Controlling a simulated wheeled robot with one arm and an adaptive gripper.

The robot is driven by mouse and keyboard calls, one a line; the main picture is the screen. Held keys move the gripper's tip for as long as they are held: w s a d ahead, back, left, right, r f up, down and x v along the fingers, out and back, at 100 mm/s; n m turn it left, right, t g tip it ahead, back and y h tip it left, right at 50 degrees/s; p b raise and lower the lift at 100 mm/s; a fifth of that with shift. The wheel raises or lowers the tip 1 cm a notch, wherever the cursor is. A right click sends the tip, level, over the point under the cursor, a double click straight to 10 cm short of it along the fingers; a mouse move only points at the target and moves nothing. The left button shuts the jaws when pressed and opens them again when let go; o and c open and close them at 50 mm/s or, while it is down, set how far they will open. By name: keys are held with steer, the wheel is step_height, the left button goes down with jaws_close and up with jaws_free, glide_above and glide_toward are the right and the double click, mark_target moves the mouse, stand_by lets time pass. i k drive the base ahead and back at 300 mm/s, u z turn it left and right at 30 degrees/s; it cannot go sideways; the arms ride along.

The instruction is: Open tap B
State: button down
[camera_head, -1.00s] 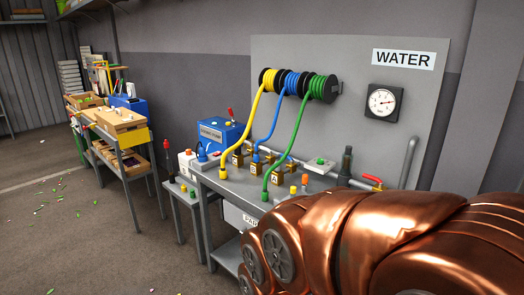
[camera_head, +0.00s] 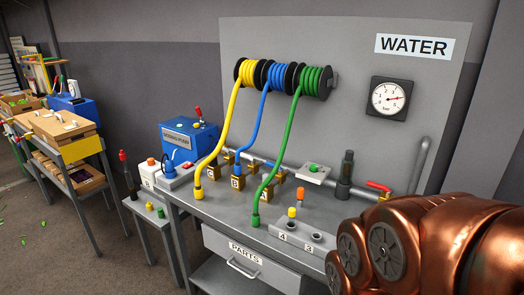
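Tap B (camera_head: 237,184) is a small brass block marked B on the grey workbench, between similar blocks marked C (camera_head: 211,172) and A (camera_head: 264,196). The blue hose (camera_head: 252,130) comes down from its reel to tap B and partly covers it. I cannot make out tap B's handle or whether it is open. The yellow hose (camera_head: 217,148) and green hose (camera_head: 279,165) hang down on either side and end near the bench front. My copper arm fills the lower right; my gripper is not in view.
The workbench (camera_head: 213,209) has a parts drawer (camera_head: 245,259). A block with sockets (camera_head: 300,235) stands at its front, near my arm. A red-handled valve (camera_head: 378,187) is at right, below a gauge (camera_head: 388,99). A blue pump box (camera_head: 188,137) stands at left.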

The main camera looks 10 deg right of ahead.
mark_target(246, 156)
steer(key=u, duration=0.05)
steer(key=i, duration=0.7)
steer(key=u, duration=0.85)
steer(key=i, duration=0.45)
steer(key=u, duration=0.45)
